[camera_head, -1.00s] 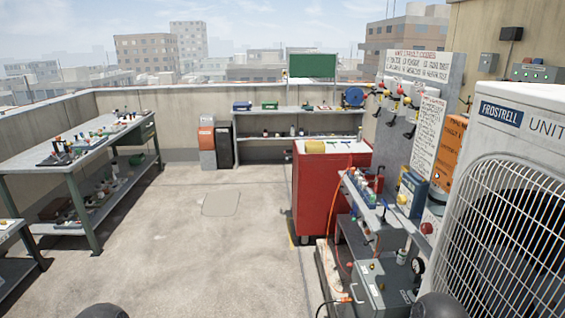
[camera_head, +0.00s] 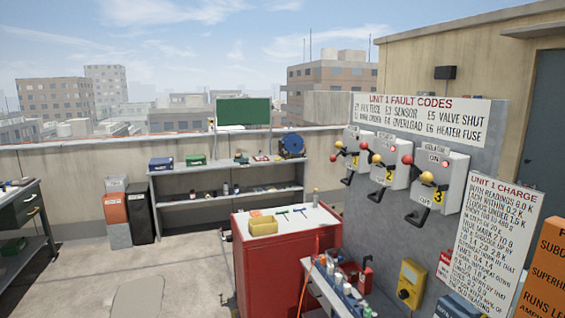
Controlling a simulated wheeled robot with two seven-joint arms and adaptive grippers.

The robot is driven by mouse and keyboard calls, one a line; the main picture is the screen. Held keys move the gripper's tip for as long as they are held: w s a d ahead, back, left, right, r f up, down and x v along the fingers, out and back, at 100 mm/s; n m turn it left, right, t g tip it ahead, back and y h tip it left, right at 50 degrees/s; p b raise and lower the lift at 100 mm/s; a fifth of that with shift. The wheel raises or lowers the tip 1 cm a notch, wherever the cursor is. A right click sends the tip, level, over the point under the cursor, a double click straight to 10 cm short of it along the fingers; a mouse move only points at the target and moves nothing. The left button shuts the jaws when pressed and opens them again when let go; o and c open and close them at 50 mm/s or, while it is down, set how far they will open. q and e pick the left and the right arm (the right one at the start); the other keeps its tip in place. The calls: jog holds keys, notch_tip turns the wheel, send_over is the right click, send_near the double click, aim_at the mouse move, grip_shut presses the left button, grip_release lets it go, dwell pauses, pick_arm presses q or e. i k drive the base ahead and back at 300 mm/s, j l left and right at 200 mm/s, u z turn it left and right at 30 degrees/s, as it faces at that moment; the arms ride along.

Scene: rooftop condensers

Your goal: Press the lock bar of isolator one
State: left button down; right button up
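Three grey isolator boxes hang in a row on the grey panel. The left box (camera_head: 351,143) is farthest away, and its small yellow number is too small to read surely. The middle box (camera_head: 397,155) carries a yellow 2 and the right box (camera_head: 453,172) a yellow 3. Each box has red and yellow balls at its front and a black handle below, such as the left box's handle (camera_head: 347,180). I cannot tell which part is the lock bar. Neither of my grippers is in view.
A red cabinet (camera_head: 265,268) with a yellow bin on top stands before the panel. A narrow shelf with bottles (camera_head: 345,290) and a yellow box (camera_head: 411,283) are at the lower right. Floor at the lower left (camera_head: 75,285) is clear.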

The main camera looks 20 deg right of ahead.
aim_at(338, 145)
jog(key=i+j+z, duration=0.15)
jog(key=i+z, duration=0.25)
jog(key=i, duration=0.25)
jog(key=i+j+z, duration=0.45)
jog(key=i, duration=0.2)
jog(key=i+j+z, duration=0.4)
jog(key=i+j, duration=0.1)
jog(key=i, duration=0.1)
